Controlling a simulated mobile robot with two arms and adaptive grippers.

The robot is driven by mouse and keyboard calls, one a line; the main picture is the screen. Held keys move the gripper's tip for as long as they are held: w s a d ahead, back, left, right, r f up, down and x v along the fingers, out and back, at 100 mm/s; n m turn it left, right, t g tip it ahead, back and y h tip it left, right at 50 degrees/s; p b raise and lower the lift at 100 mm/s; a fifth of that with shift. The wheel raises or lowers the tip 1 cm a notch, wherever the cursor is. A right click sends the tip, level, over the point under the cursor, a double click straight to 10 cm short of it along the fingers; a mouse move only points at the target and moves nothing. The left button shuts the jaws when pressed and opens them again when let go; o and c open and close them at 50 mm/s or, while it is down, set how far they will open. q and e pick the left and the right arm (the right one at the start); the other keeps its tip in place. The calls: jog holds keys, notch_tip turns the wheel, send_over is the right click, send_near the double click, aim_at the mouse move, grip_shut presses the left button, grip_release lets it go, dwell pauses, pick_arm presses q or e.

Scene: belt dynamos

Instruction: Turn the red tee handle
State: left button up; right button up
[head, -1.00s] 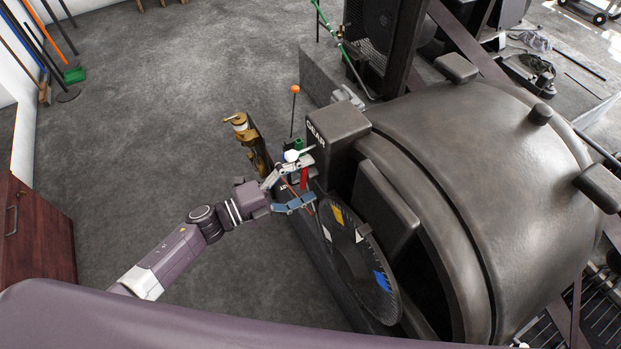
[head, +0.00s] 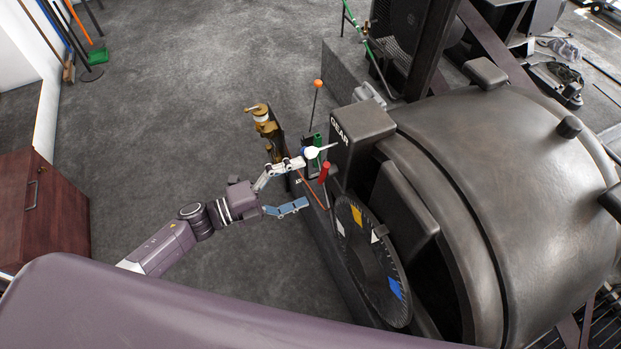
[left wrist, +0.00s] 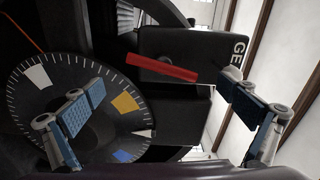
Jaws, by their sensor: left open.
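The red tee handle (head: 324,172) stands out from the side of the dark machine, just below the box marked GEAR (head: 358,133). In the left wrist view the red handle (left wrist: 161,68) is a bar lying nearly level, tilted down to the right, in front of that box. My left gripper (head: 306,184) is open, its two fingers apart, a short way to the left of the handle in the head view. In the left wrist view the fingers (left wrist: 160,105) stand wide on either side, with the handle between and beyond them, untouched. My right gripper is not in view.
A graduated dial (head: 372,262) with white, yellow and blue marks sits below the handle. A brass fitting (head: 264,127), a white-knobbed lever (head: 312,153) and an orange-tipped rod (head: 317,84) stand close by.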

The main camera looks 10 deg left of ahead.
pick_arm(q)
jog(key=shift+v, duration=1.55)
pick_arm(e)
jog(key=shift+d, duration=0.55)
pick_arm(q)
jog(key=shift+s+d+r, duration=0.1)
jog(key=shift+s, duration=0.1)
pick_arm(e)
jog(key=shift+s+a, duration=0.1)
pick_arm(q)
jog(key=v, duration=1.2)
